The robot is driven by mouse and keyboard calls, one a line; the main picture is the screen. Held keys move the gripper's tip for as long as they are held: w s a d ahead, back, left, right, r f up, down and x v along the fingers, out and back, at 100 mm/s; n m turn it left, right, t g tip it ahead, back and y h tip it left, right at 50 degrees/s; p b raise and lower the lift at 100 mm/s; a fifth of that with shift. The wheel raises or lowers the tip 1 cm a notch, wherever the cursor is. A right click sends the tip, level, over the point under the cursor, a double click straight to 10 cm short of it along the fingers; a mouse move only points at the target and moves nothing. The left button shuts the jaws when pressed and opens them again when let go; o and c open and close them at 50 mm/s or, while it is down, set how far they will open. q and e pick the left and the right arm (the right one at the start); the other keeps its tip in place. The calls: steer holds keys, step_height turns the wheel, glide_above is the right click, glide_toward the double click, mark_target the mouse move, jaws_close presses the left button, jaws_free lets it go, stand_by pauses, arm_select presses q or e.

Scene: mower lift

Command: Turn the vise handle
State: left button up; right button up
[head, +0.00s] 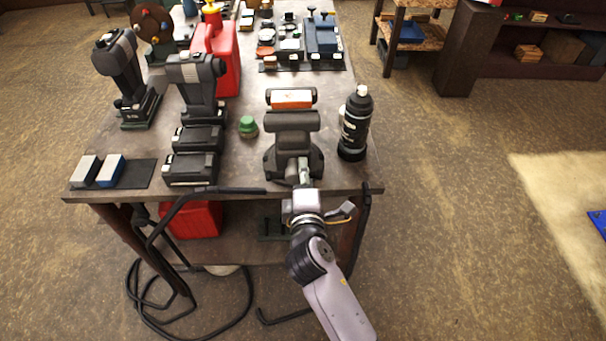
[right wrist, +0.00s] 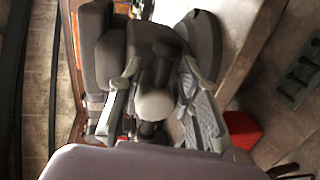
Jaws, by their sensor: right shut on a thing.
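The dark grey vise (head: 292,150) stands at the front edge of the workbench, with an orange and white block (head: 292,97) at its far end. It fills the upper middle of the right wrist view (right wrist: 125,45). My right gripper (head: 304,172) reaches the vise's near side from the front. In the right wrist view its two fingers (right wrist: 157,95) sit either side of the vise handle (right wrist: 155,104), whose pale rounded end shows between them. The gripper is shut on the handle. The rest of the handle is mostly hidden. My left gripper is not in view.
A black bottle (head: 355,125) stands right of the vise, and a green-topped item (head: 248,127) stands left. Power tools (head: 195,95), batteries and a red can (head: 228,50) crowd the workbench (head: 235,165). Black cables (head: 190,325) hang and lie below. Floor at right is mostly clear.

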steer(key=shift+w+r, duration=0.1)
steer(key=shift+r, duration=0.25)
steer(key=o, duration=1.2)
steer(key=shift+f, duration=0.2)
steer(key=shift+o, duration=0.2)
steer(key=shift+f, duration=0.1)
steer(key=s+r, duration=0.2)
steer(key=s, duration=1)
steer(key=shift+r, duration=0.2)
steer(key=shift+d+f, duration=0.1)
